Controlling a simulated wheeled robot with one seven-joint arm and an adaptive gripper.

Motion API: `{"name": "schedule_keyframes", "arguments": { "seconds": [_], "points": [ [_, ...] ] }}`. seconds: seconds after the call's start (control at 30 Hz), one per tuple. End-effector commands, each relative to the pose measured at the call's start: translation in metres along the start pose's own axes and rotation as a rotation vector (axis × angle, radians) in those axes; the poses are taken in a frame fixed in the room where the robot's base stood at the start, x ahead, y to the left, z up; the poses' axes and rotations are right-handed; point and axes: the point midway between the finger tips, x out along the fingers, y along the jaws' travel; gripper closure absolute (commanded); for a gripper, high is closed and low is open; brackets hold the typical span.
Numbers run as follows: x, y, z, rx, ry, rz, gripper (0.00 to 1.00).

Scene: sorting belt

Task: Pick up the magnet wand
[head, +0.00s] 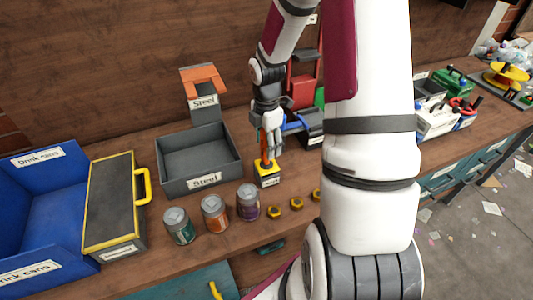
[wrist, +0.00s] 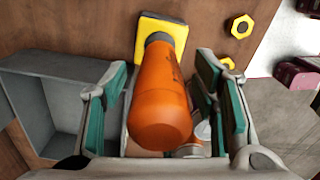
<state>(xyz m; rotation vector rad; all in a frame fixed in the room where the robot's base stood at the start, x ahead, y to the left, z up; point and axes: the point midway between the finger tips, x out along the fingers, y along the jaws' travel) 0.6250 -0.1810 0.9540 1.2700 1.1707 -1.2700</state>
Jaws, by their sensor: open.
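The magnet wand (head: 264,146) has an orange handle and stands upright in a small yellow and black holder (head: 267,180) on the wooden bench. In the wrist view the orange handle (wrist: 160,105) lies between the two green-padded fingers of my gripper (wrist: 163,80), with a visible gap on either side. My gripper also shows in the head view (head: 269,135), pointing down over the wand. It is open and holds nothing. The lower end of the wand is hidden in the holder.
A grey tray (head: 175,184) labelled Steel is left of the wand. Several cans, including a purple one (head: 248,204), and yellow nuts (head: 297,203) are in front. A black-and-yellow box (head: 112,210) and a blue bin (head: 72,193) are farther left.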

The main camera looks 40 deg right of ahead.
Motion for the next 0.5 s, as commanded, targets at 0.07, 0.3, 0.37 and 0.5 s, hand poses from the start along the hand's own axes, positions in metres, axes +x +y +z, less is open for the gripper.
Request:
{"name": "schedule_keyframes", "arguments": {
  "seconds": [0.07,0.3,0.37,0.5],
  "points": [
    [0.010,0.000,0.000,0.000,0.000,-0.001,0.46],
    [0.017,0.000,0.000,0.001,-0.001,0.002,0.46],
    [0.017,0.000,0.000,0.001,-0.001,0.002,0.46],
    [0.017,0.000,0.000,0.001,0.000,0.002,0.68]
  ]
}}
